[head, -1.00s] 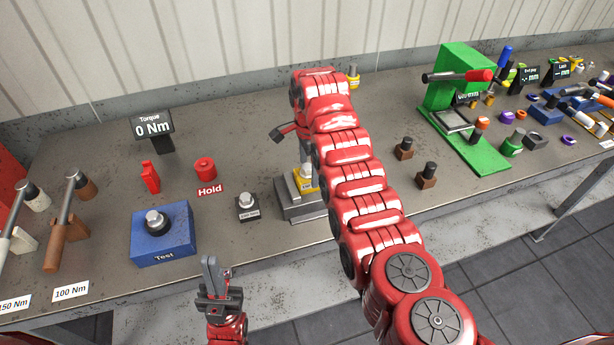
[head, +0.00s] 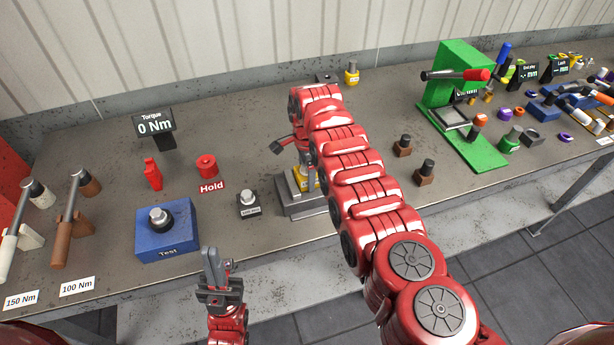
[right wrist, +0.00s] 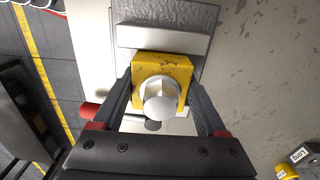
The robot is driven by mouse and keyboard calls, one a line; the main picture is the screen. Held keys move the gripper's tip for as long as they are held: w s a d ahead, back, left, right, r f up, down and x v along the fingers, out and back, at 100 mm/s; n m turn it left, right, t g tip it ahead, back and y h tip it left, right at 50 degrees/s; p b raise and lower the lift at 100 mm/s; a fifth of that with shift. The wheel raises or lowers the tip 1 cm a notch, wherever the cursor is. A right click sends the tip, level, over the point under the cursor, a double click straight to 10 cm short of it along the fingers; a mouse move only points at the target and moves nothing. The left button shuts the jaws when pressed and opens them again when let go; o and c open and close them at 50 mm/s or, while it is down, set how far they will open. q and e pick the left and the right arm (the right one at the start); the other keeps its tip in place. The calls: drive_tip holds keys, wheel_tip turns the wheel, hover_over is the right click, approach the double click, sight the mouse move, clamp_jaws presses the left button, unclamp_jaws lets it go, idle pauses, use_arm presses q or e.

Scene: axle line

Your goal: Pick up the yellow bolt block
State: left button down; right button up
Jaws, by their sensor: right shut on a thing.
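The yellow bolt block (head: 300,181) sits in a grey metal holder (head: 290,210) near the table's front, mostly hidden behind my right arm. In the right wrist view it is a yellow block (right wrist: 181,66) with a silver hex bolt on its face. My right gripper (right wrist: 160,100) has its black fingers on either side of the block and is shut on it. In the head view its fingers are largely hidden by my wrist. My left gripper (head: 212,266) is in front of the table edge, away from the block; its finger gap cannot be made out.
A small bolt block (head: 248,204) and a blue test block (head: 166,230) stand left of the holder. A green press (head: 463,80) and two brown bolt blocks (head: 403,146) are to the right. Another yellow piece (head: 352,74) stands at the back.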

clamp_jaws()
drive_tip(key=shift+w+r, duration=0.1)
drive_tip(key=shift+r, duration=0.1)
